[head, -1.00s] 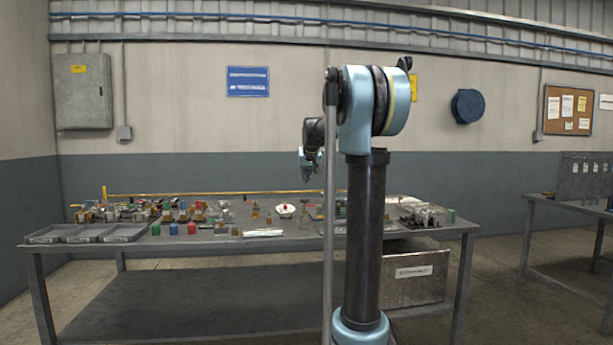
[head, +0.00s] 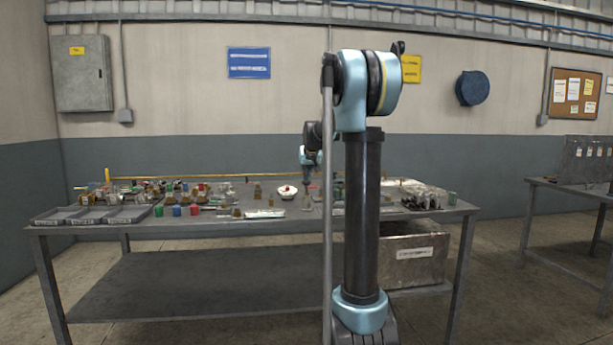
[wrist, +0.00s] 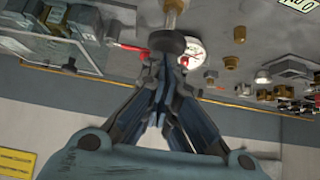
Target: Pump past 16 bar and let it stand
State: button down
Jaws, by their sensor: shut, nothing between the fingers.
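My gripper (wrist: 165,62) is shut and empty in the wrist view. Its fingertips are at or just beside a dark round knob (wrist: 167,41); I cannot tell whether they touch. A pale metal stem (wrist: 172,12) shows beyond the knob. A red lever (wrist: 128,46) lies to the left of the fingertips. A white gauge dial (wrist: 190,50) with a red mark is partly hidden behind the fingers; its reading is too small to tell. In the head view a white dial (head: 287,193) sits on the bench, left of my gripper (head: 307,182).
The bench (head: 280,225) is crowded with small fittings. Grey trays (head: 90,217) are at its left end; red, blue and green pieces stand beside them. Brass fittings (wrist: 232,61) lie right of the gauge in the wrist view. A metal crate (head: 415,260) sits below the bench.

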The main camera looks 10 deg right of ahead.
aim_at(307, 181)
jog(key=shift+f, duration=0.1)
jog(key=shift+s+f, duration=0.1)
jog(key=shift+f, duration=1.6)
jog(key=shift+r, duration=0.1)
jog(key=shift+r, duration=0.25)
notch_tip(307, 181, up, 4)
jog(key=shift+f, duration=0.1)
jog(key=v, duration=0.9)
jog(key=shift+s, duration=0.2)
jog(key=shift+r, duration=0.2)
